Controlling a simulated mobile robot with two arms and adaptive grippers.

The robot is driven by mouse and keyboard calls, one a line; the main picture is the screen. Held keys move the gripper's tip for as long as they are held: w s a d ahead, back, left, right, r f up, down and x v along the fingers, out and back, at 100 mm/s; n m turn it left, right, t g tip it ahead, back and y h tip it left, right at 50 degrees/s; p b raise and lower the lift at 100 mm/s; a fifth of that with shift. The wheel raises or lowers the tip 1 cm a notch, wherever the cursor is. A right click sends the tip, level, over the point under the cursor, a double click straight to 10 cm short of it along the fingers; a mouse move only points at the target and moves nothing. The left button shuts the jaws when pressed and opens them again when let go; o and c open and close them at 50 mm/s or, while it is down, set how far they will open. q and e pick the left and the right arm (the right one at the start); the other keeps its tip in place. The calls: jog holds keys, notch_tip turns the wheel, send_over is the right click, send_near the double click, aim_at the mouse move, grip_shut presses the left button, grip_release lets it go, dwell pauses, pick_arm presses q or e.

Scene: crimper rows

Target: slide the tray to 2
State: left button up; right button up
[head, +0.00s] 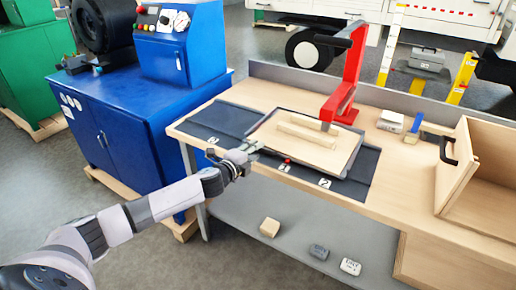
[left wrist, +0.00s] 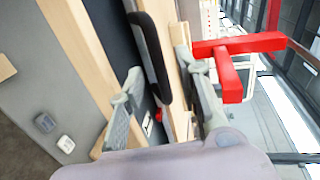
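The tray (head: 348,157) is a shallow dark-rimmed tray with a light wooden inside and a wooden bar across it. It lies on dark mats on the workbench, beside the red press stand. Label plates 1 (head: 285,167) and 2 (head: 325,182) sit along the front, with 2 to the right. My left gripper (head: 247,150) is at the tray's left end. In the left wrist view its fingers (left wrist: 160,92) are spread apart, with the tray's dark rim (left wrist: 150,55) between them. Contact cannot be told. My right gripper is not in view.
A red press stand (head: 345,75) rises behind the tray. An open wooden box (head: 480,165) stands at the right. A blue machine (head: 140,100) is at the left. Small blocks (head: 270,227) lie on the lower shelf.

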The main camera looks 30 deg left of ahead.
pick_arm(q)
jog(key=shift+x, duration=1.4)
jog(key=shift+c, duration=0.3)
grip_shut()
